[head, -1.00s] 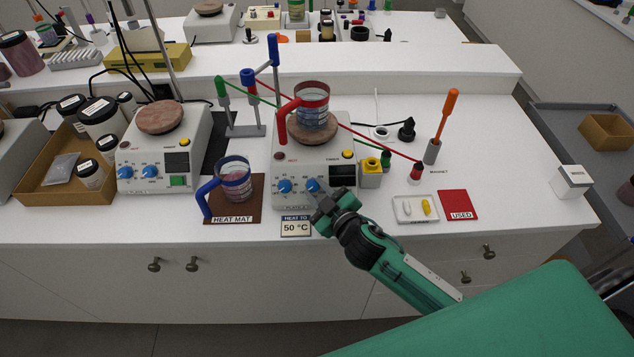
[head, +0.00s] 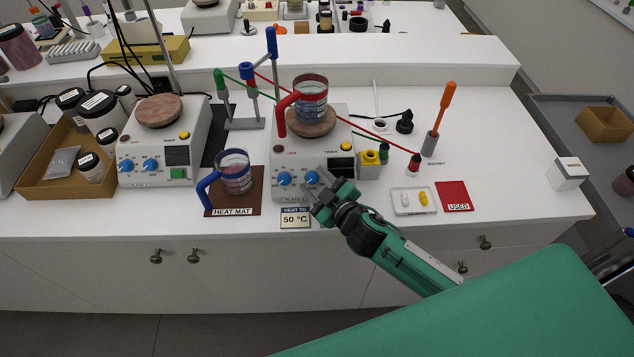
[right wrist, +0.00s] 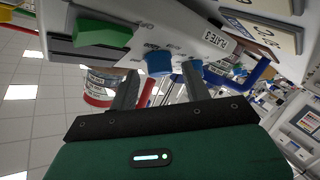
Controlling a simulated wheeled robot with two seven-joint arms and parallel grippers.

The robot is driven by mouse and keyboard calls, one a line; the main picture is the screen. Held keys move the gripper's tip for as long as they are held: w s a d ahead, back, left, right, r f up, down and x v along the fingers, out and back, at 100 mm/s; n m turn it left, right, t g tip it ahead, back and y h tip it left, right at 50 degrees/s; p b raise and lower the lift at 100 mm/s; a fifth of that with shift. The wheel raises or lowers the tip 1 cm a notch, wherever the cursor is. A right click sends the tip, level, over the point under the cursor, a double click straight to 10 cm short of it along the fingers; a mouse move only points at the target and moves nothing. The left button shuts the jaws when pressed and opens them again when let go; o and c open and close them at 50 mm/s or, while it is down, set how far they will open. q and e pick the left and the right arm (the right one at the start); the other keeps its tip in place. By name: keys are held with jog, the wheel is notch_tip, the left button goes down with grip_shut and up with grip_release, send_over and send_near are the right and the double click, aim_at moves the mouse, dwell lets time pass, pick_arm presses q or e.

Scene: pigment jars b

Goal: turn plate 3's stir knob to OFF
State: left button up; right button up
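Plate 3 (head: 290,153) is the white hot plate at the middle of the bench. It has two blue knobs on its front: the left knob (head: 284,178) and the right knob (head: 311,177). My right gripper (head: 318,191) is at the plate's front, by the right knob. In the right wrist view its open fingers stand on either side of a blue knob (right wrist: 158,62), with small gaps showing. The green switch (right wrist: 103,35) and the PLATE 3 label (right wrist: 215,47) show there too. The knob's pointer direction is not readable. My left gripper is not in view.
A red-handled beaker (head: 312,88) stands on plate 3's round top. A blue-handled beaker (head: 236,172) stands on the heat mat (head: 250,206) to the left. A 50 °C card (head: 295,219) lies in front.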

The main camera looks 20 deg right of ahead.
jog(key=shift+s+d, duration=0.15)
jog(key=shift+s, duration=0.45)
jog(key=b+v, duration=0.4)
jog(key=v, duration=0.8)
jog(key=shift+s, duration=0.3)
jog(key=shift+d+r, duration=0.1)
jog(key=shift+d, duration=0.05)
